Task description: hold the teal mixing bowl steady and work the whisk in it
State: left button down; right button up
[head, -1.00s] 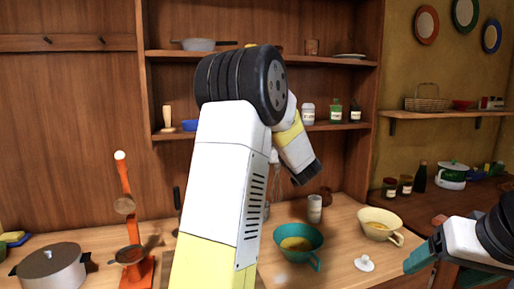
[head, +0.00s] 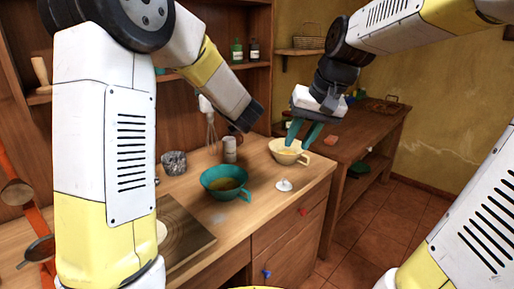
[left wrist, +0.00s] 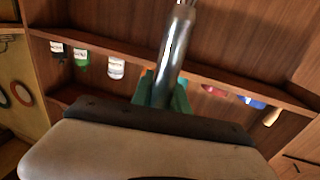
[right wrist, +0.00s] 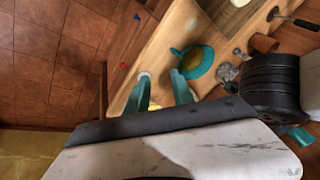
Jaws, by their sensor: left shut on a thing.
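The teal mixing bowl (head: 209,184), with yellow contents, stands upright on the wooden counter. It also shows in the right wrist view (right wrist: 209,68). The whisk (head: 211,130) hangs upright above the counter, its wires behind and left of the bowl in the head view. In the left wrist view my left gripper (left wrist: 165,85) is shut around the whisk's metal handle (left wrist: 175,45); the left arm hides the gripper in the head view. My right gripper (head: 298,140) is open and empty, right of the teal bowl near the cream bowl. Its teal fingers (right wrist: 161,88) are spread in the right wrist view.
A cream bowl (head: 279,155) with a handle stands right of the teal bowl. A white knobbed lid (head: 284,185) lies before it. A pale cup (head: 230,150) and a grey patterned pot (head: 174,163) stand behind.

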jog(key=w+a+f+g, duration=0.1)
jog(key=w+a+f, duration=0.1)
jog(key=w, duration=0.4)
jog(key=w+a+f+g, duration=0.1)
jog(key=w+a+f, duration=0.1)
jog(key=w, duration=0.3)
jog(key=g+y, duration=0.2)
send_near(245, 174)
jog(key=shift+m, duration=0.4)
jog(key=x, duration=1)
jog(key=shift+s, duration=0.3)
grip_shut()
pick_arm(q)
notch_tip(245, 174, down, 16)
jog(key=w+d, duration=0.1)
jog(key=d, duration=0.2)
jog(key=shift+r, duration=0.2)
